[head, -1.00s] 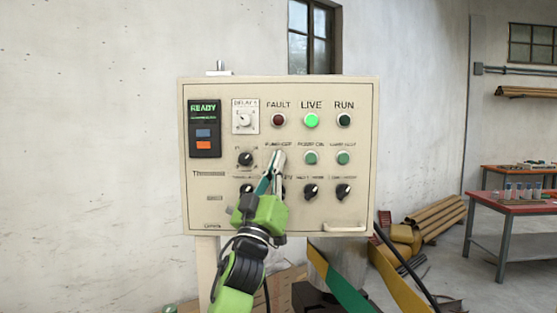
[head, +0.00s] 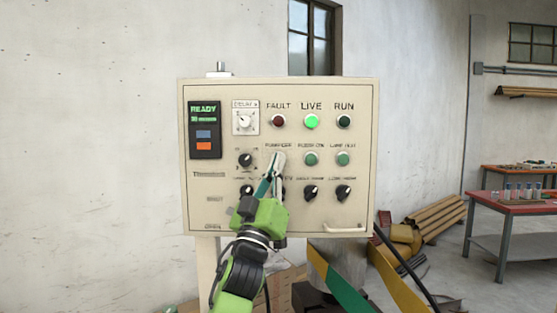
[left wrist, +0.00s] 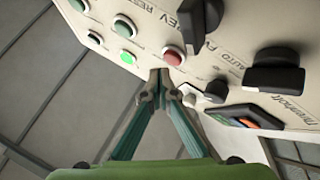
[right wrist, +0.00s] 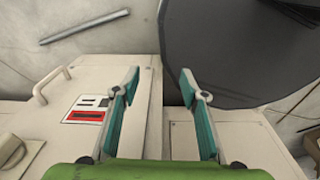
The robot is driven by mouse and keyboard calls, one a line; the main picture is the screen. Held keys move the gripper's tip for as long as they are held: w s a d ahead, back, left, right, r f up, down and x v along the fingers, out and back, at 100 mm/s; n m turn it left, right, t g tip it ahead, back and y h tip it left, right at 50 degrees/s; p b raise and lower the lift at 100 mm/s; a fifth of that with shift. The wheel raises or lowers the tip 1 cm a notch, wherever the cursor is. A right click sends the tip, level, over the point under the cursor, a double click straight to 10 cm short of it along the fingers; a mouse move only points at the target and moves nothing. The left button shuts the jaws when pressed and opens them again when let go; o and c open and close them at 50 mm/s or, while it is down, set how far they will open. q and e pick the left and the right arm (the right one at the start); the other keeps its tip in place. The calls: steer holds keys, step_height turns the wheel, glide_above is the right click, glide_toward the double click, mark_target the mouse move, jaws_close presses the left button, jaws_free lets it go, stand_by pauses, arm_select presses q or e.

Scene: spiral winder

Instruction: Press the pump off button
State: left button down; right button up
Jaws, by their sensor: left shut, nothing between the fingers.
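The control panel (head: 228,205) faces me in the head view. Its PUMP OFF label (head: 278,145) is just above the tips of my left gripper (head: 279,155), which cover the button below that label. The left gripper is shut and empty. In the left wrist view a red button (left wrist: 173,56), by its place in the row the pump off button, sits just beyond the closed fingertips (left wrist: 163,76). I cannot tell whether they touch it. My right gripper (right wrist: 160,84) is open and empty in the right wrist view.
Beside the label are the green PUMP ON button (head: 311,158) and LAMP TEST button (head: 343,158). Above are the red FAULT lamp (head: 278,120), lit LIVE lamp (head: 311,121) and dark RUN lamp (head: 343,121). Black knobs (head: 311,191) line the row below. A red table (head: 510,203) stands right.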

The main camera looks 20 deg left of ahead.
arm_select(q)
steer(key=s, duration=0.2)
steer(key=s+d+p, duration=0.1)
steer(key=s, duration=0.1)
steer(key=shift+s+d, duration=0.2)
steer(key=shift+s, duration=0.2)
stand_by(0.6)
